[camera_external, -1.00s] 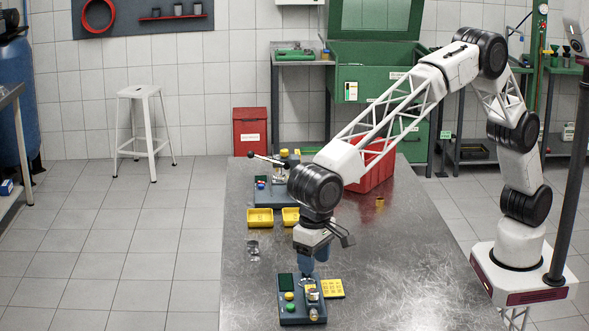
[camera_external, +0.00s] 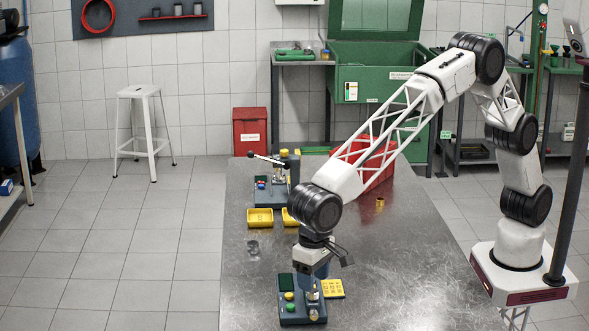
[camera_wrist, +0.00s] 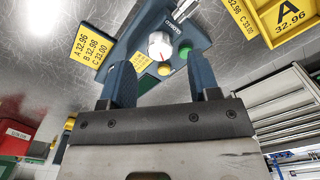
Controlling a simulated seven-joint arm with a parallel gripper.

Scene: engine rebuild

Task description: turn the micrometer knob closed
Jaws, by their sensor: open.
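The micrometer station is a blue-grey box (camera_external: 303,315) at the front of the metal table, with a dark display and coloured buttons. Its wrist-view body (camera_wrist: 192,42) carries a green button and yellow ones. The silver round knob (camera_wrist: 160,45) shows in the wrist view, beyond and between my fingertips. My gripper (camera_wrist: 161,62) is open, with blue fingers on either side of the knob's line. In the external view my gripper (camera_external: 313,283) points down over the station and hides most of the micrometer. I cannot tell whether the fingers touch the knob.
A yellow card with sizes (camera_external: 333,289) lies right of the station; it also shows in the wrist view (camera_wrist: 97,47). Yellow bins (camera_external: 260,218), a lever device (camera_external: 270,190) and a red crate (camera_external: 379,172) stand farther back. The table's right side is largely clear.

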